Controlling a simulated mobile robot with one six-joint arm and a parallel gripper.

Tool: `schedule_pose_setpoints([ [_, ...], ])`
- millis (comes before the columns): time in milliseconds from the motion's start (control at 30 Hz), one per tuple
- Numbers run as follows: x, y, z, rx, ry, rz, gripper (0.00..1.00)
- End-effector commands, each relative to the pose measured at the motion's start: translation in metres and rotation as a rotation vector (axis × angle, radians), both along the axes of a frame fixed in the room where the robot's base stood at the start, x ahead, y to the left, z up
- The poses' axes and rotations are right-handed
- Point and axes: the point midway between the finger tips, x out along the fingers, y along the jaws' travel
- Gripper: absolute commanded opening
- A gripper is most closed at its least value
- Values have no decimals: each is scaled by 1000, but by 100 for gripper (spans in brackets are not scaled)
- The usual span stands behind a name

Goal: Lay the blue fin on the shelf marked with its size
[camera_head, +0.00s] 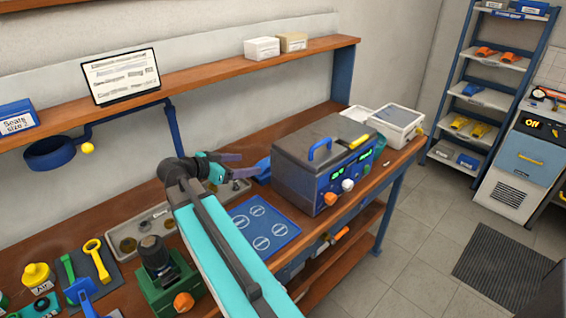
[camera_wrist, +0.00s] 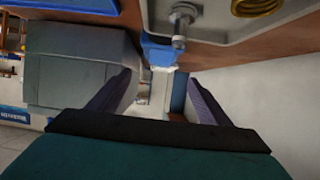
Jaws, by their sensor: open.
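A blue piece, likely the blue fin (camera_head: 264,167), lies on the bench between the metal tray and the grey test box. It also shows in the wrist view (camera_wrist: 158,50), just beyond the fingertips. My gripper (camera_head: 246,165) is low over the bench with its purple fingers apart, pointing at this piece. In the wrist view my gripper (camera_wrist: 160,80) is open, with nothing clearly held between the fingers. The blue shelf rack (camera_head: 461,70) stands at the far right. Its shelves hold orange fins (camera_head: 490,53), a blue item (camera_head: 472,88) and yellow fins (camera_head: 470,127). Its size marks are too small to read.
The grey test box (camera_head: 325,150) stands right beside my gripper. The metal tray (camera_head: 128,240) and a blue mat (camera_head: 262,228) lie near my arm. A wooden wall shelf (camera_head: 210,75) runs above. Floor (camera_head: 420,215) is clear between bench and rack, with a dark mat (camera_head: 500,262).

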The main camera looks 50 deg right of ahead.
Motion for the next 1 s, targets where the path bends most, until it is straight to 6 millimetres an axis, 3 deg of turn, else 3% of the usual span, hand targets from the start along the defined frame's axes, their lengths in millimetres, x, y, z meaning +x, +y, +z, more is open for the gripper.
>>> schedule_pose_setpoints([
  [433, -6, -53, -21, 0, 1, -1, 72],
  [1000, -7, -60, -25, 0, 0, 1, 72],
])
